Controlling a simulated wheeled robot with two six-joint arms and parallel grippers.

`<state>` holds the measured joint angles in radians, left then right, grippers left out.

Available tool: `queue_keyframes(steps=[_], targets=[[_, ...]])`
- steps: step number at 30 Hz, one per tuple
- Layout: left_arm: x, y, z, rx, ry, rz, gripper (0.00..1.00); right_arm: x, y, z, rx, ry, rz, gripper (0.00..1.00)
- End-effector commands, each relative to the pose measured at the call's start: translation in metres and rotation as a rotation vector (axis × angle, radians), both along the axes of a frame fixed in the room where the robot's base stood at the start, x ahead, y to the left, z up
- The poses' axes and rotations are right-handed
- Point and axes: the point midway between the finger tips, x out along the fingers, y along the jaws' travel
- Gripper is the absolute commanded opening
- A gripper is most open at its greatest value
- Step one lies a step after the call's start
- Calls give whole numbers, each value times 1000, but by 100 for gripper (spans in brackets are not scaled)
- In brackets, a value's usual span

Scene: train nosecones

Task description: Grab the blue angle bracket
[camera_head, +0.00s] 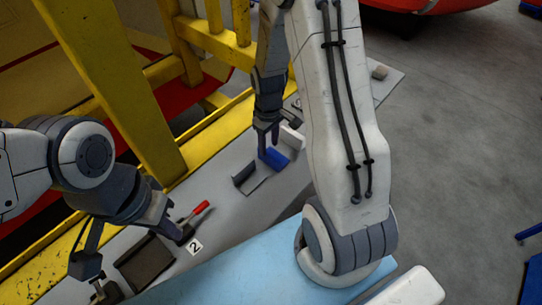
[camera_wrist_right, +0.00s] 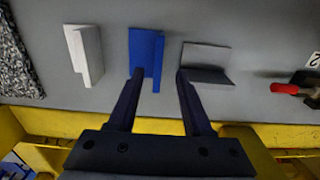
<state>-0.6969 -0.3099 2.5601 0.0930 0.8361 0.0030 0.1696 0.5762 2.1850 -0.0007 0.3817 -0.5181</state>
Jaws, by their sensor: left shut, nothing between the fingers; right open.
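The blue angle bracket (camera_head: 273,158) lies on the grey bench between a white bracket and a grey bracket. In the right wrist view the blue bracket (camera_wrist_right: 146,57) shows near the tip of the left-hand finger. My right gripper (camera_head: 265,148) is open, pointing down at the bracket; it also shows in the right wrist view (camera_wrist_right: 158,75) with its fingers apart. One finger overlaps the bracket's lower edge in that view; I cannot tell whether they touch. My left gripper (camera_head: 166,228) is shut and empty, left of the red-handled tool.
A white bracket (camera_head: 292,137) and a grey bracket (camera_head: 246,178) stand close on either side. A red-handled clamp (camera_head: 196,214), a "2" label (camera_head: 194,246) and a dark block (camera_head: 146,262) lie nearer. Yellow beams (camera_head: 118,85) border the bench.

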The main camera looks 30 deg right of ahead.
Motion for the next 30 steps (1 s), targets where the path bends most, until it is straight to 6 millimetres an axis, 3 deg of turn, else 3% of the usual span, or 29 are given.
queue_keyframes(steps=[8,18,27,30], targets=[[0,0,9,0,0,-1,0,1,0,-18,0,2,-1,50],[0,0,24,0,0,-4,0,3,-2,-57,1,1,-1,50],[0,0,24,0,0,-4,0,4,-2,-61,0,-2,-1,50],[0,0,24,0,0,-4,0,4,-2,-61,0,-2,-1,12]])
